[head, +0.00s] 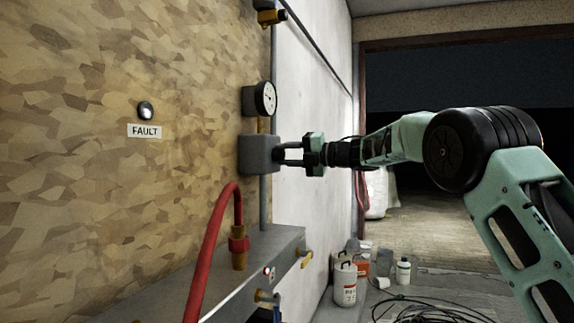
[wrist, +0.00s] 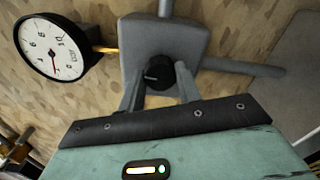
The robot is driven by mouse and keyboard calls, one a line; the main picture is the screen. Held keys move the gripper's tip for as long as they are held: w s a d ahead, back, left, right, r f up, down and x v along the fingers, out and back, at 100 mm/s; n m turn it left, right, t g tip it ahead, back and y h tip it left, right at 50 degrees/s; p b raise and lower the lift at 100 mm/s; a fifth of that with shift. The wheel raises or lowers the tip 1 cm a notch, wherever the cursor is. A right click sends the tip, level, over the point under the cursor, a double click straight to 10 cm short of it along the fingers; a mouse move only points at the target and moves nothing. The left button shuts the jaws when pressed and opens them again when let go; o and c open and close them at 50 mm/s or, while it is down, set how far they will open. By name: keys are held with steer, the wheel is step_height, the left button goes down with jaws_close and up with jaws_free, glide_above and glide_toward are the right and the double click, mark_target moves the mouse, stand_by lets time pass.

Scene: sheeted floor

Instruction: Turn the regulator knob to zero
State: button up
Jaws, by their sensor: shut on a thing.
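The regulator is a grey block (head: 257,154) on a pipe against the wall; its body also fills the upper middle of the wrist view (wrist: 150,38). Its black knob (wrist: 160,75) faces my gripper. My gripper (head: 283,153) reaches in from the right, level with the block. In the wrist view my gripper (wrist: 159,84) has one finger on each side of the knob, shut on it.
A grey ledge (head: 265,249) with a red hose (head: 212,240) lies below the regulator. A lamp (head: 146,109) and FAULT label (head: 144,131) are on the left wall. Bottles and a white canister (head: 345,285) stand on the floor, near loose black cable (head: 430,308).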

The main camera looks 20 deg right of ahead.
steer(key=shift+f+n+b, duration=0.15)
steer(key=shift+n+b, duration=0.2)
steer(key=shift+n, duration=0.15)
steer(key=o, duration=1)
steer(key=shift+c, duration=0.2)
steer(key=b+v, duration=0.2)
steer(key=v, duration=1.5)
steer(key=shift+s+d, duration=0.15)
